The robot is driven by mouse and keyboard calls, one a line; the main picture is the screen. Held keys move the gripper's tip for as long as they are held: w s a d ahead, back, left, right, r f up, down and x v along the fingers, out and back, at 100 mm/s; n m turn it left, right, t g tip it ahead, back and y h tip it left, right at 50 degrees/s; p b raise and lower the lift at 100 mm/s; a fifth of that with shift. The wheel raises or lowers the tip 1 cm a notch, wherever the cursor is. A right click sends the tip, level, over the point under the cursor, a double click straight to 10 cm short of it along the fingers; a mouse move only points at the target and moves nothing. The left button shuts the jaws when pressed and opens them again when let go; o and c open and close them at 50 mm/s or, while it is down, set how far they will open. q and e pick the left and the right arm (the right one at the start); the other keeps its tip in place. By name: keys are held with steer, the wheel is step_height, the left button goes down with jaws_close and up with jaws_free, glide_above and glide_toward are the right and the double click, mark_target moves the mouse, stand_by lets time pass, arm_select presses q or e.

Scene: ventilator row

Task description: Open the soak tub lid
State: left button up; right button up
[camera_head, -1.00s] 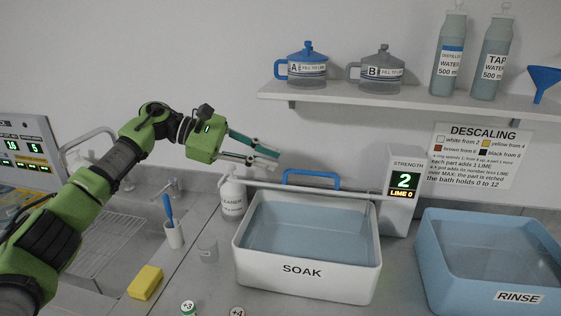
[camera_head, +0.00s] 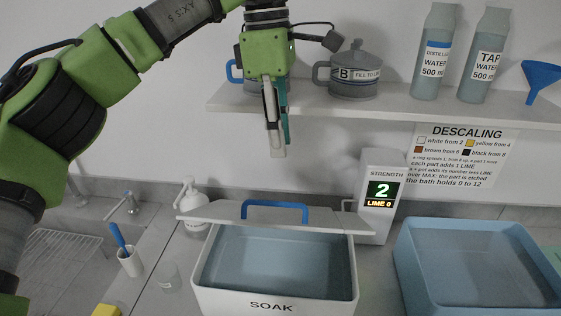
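The white soak tub (camera_head: 272,300) stands on the counter with pale blue water in it. Its white lid (camera_head: 210,210) is raised over the back of the tub, with a blue handle (camera_head: 275,205) on its upper face. The water shows below the lid's front edge; the back edge is hidden. My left gripper (camera_head: 280,148) points down, well above the lid and apart from it, in front of the shelf. Its fingers overlap in this view, so their gap is unclear, and nothing shows between them. My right gripper is out of view.
A shelf (camera_head: 400,112) holds pot B (camera_head: 354,76), bottles (camera_head: 432,60) and a blue funnel (camera_head: 541,82); another pot is partly behind my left gripper. The strength display (camera_head: 381,195) and rinse tub (camera_head: 420,270) stand right. A cleaner bottle (camera_head: 194,212) stands left.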

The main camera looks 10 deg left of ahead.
arm_select(q)
steer(key=r, duration=0.1)
steer(key=y, duration=0.1)
glide_above(280, 205)
steer(key=a, duration=0.1)
step_height(280, 205, down, 5)
steer(key=shift+n, duration=0.4)
steer(key=f, duration=0.4)
steer(key=f+p, duration=0.1)
steer(key=f, duration=0.1)
steer(key=shift+w+f, duration=0.3)
steer(key=shift+w, duration=0.05)
steer(key=shift+f, duration=0.65)
jaws_close()
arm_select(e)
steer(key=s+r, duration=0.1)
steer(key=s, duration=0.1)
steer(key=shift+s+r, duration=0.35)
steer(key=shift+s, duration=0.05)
